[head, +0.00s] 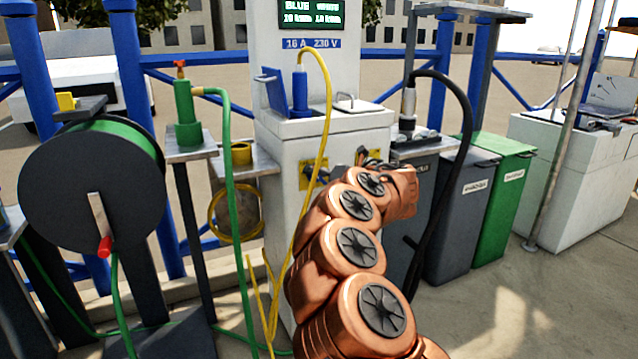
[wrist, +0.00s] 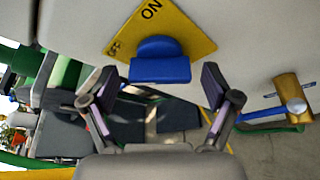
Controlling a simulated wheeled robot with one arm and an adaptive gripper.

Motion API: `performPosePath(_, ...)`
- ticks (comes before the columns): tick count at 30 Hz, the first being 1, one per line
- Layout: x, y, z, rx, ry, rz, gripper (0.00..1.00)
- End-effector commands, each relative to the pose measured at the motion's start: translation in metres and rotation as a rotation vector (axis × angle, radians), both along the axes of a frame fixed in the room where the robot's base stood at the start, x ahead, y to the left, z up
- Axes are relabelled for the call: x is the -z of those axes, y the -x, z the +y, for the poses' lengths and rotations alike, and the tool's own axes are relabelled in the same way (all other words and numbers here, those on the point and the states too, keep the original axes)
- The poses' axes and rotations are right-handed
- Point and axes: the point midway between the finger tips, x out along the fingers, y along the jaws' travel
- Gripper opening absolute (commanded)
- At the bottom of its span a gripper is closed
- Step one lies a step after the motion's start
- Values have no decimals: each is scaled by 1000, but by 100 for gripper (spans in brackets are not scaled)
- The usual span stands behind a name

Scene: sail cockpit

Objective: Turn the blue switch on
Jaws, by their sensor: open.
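The blue switch (wrist: 160,62) shows in the wrist view as a rounded blue knob with a flat blue front. It sits on a yellow plate (wrist: 193,33) marked ON and OFF, on the pale pedestal wall. I cannot tell for sure which mark it points to. My gripper (wrist: 158,88) is open, its two fingers spread wide and facing the switch, which lies between and just beyond their tips. Nothing is held. In the head view my copper arm reaches to the pedestal (head: 290,138) and partly hides its front; the switch is not clear there.
A blue plug (head: 300,92) with a yellow cable stands on the pedestal. A green hose (head: 228,150) hangs left of it, beside a hose reel (head: 85,185). A black cable (head: 468,125) and grey and green bins (head: 505,190) stand right. Paved floor is clear at lower right.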

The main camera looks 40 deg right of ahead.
Motion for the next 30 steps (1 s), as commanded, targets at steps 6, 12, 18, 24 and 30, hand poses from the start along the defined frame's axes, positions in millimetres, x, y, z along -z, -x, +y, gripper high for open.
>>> performPosePath(6,2,-6,-1,3,0,0,88)
performPosePath(12,2,-6,-1,3,0,0,88)
performPosePath(18,2,-6,-1,3,1,0,70)
performPosePath(24,2,-6,-1,2,0,-1,49)
performPosePath(30,2,-6,-1,3,0,0,28)
